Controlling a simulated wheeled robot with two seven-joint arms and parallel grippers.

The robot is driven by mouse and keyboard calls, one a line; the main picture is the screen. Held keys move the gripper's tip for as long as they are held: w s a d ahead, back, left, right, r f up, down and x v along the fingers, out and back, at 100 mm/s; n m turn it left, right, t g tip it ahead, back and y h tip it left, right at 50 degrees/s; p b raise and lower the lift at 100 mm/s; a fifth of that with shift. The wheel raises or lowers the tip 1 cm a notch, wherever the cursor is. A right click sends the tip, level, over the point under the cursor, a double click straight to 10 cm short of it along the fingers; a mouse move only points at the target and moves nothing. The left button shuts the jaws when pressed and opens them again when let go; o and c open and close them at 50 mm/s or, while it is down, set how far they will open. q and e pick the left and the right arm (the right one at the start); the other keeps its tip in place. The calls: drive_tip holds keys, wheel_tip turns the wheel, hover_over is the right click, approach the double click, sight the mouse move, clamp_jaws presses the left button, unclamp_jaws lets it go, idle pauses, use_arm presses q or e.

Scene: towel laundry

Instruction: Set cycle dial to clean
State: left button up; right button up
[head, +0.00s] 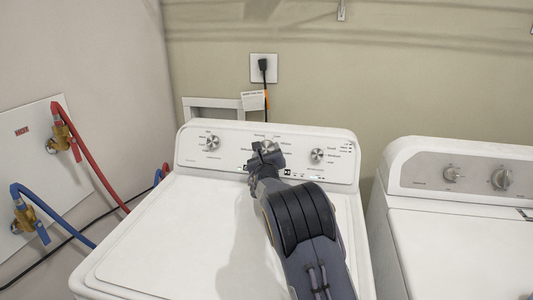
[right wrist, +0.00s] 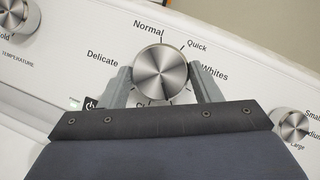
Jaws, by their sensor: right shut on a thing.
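The cycle dial (right wrist: 160,73) is a round silver knob at the middle of the washer's control panel (head: 225,142). In the right wrist view the labels Delicate, Normal, Quick and Whites surround it. A label starting with "Cl" below it is mostly hidden by my gripper. My right gripper (right wrist: 163,82) is shut on the dial, one finger on each side. In the head view my right gripper (head: 264,158) reaches over the lid to the panel and covers part of the dial. I cannot tell where the dial points. My left gripper is not in view.
The temperature knob (head: 212,142) is left of the dial and a load-size knob (head: 317,155) is right. The white washer lid (head: 170,240) lies below my arm. A second white machine (head: 460,240) stands to the right. Red (head: 95,165) and blue (head: 55,220) hoses run at the left.

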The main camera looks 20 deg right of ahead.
drive_tip(key=m+h, duration=0.1)
drive_tip(key=m, duration=0.1)
drive_tip(key=m+g+h, duration=0.1)
drive_tip(key=m, duration=0.1)
drive_tip(key=shift+w+a+f+m+h, duration=0.1)
drive_tip(key=shift+a+m+h, duration=0.1)
drive_tip(key=shift+m+h, duration=0.2)
drive_tip(key=shift+m+g+h, duration=0.4)
drive_tip(key=shift+m+h, duration=0.1)
drive_tip(key=shift+m, duration=0.65)
drive_tip(key=shift+m+g+h, duration=0.4)
drive_tip(key=shift+m+h, duration=0.1)
drive_tip(key=shift+m, duration=0.65)
drive_tip(key=shift+w, duration=0.1)
drive_tip(key=o, duration=1)
drive_tip(key=b+v, duration=0.2)
drive_tip(key=v, duration=0.6)
